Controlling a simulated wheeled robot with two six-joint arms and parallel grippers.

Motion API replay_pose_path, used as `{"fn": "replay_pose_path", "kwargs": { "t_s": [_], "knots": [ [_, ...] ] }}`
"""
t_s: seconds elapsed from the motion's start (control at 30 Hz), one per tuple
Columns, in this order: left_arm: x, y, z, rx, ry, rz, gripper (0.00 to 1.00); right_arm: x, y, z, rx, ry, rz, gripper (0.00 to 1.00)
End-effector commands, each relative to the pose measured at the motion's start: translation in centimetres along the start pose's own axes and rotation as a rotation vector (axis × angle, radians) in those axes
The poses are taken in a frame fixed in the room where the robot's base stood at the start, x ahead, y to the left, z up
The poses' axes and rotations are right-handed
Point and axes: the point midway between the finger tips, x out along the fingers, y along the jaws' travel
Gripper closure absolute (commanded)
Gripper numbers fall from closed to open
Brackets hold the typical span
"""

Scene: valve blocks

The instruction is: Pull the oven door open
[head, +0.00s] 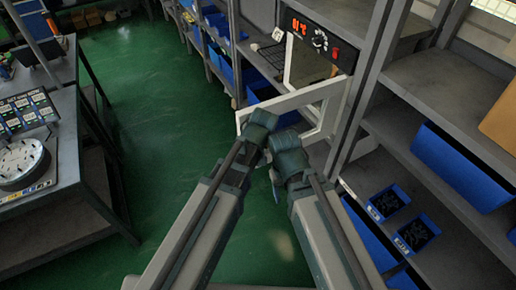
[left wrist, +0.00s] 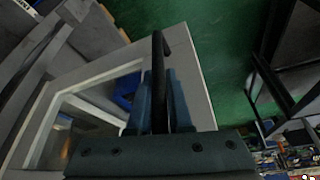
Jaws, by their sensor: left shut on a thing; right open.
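The oven (head: 318,50), with a red-lit display and a knob, sits on the shelf at the upper middle of the head view. Its white-framed door (head: 285,101) stands swung out from the front, and part of the oven's opening shows behind it. In the left wrist view the door (left wrist: 190,50) has a window and a black bar handle (left wrist: 158,50). My left gripper (left wrist: 158,78) is shut on that handle, one finger on each side. It also shows at the door's lower edge in the head view (head: 258,125). My right gripper (head: 289,145) is open beside it; its fingertips are mostly hidden.
Shelves with blue bins (head: 462,165) stand on the right. Two small blue trays (head: 388,203) lie on a lower shelf. A workbench (head: 65,165) with a round metal part (head: 22,160) is on the left. The green floor (head: 150,90) between is clear.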

Motion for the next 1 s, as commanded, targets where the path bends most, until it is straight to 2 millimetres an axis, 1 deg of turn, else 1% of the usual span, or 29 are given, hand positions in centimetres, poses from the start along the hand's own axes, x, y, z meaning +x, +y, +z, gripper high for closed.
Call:
{"fn": "replay_pose_path", "kwargs": {
  "t_s": [0.03, 0.47, 0.5, 0.63, 1.0],
  "knots": [
    [-0.08, -0.74, 0.38, -0.001, -0.007, -0.016, 1.0, 0.02, 0.0, -0.02, 0.0, 0.0, 0.0, 0.43],
    [-0.08, -0.83, 0.47, -0.002, -0.007, -0.016, 1.0, 0.05, -0.01, -0.01, 0.0, 0.0, 0.0, 0.43],
    [-0.08, -0.83, 0.47, -0.002, -0.007, -0.016, 0.77, 0.06, -0.01, -0.01, 0.0, 0.0, 0.0, 0.43],
    [-0.06, -0.71, 0.42, -0.001, -0.007, -0.014, 0.54, 0.05, -0.01, 0.0, 0.0, 0.0, 0.0, 0.43],
    [-0.04, -0.33, 0.24, 0.0, -0.005, -0.008, 0.53, 0.01, 0.0, 0.0, 0.0, 0.0, 0.0, 0.43]
  ]
}}
